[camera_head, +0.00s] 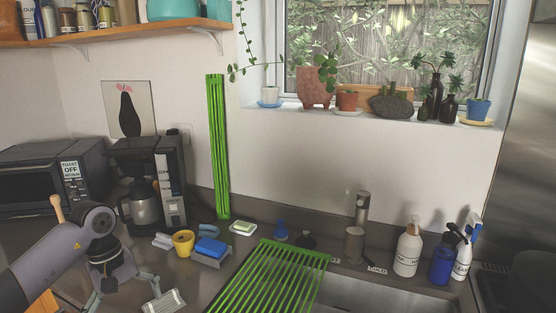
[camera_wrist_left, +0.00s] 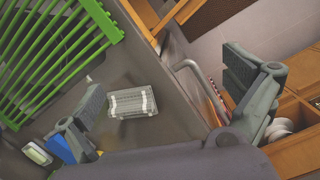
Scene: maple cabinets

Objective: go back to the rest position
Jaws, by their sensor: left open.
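My left gripper (camera_head: 122,292) hangs over the counter at the lower left of the head view, its arm coming in from the left. In the left wrist view the left gripper (camera_wrist_left: 165,85) has its two fingers wide apart, with nothing held between them. A small grey-white ribbed item (camera_head: 165,302) lies on the counter beside the gripper. It also shows in the left wrist view (camera_wrist_left: 132,102), apart from the fingers. My right gripper is not in view.
A coffee maker (camera_head: 170,190) and toaster oven (camera_head: 45,180) stand behind the left arm. A yellow cup (camera_head: 183,244), a blue sponge (camera_head: 211,247) and a green rack (camera_head: 270,280) lie to the right. An open drawer (camera_wrist_left: 290,120) shows in the wrist view.

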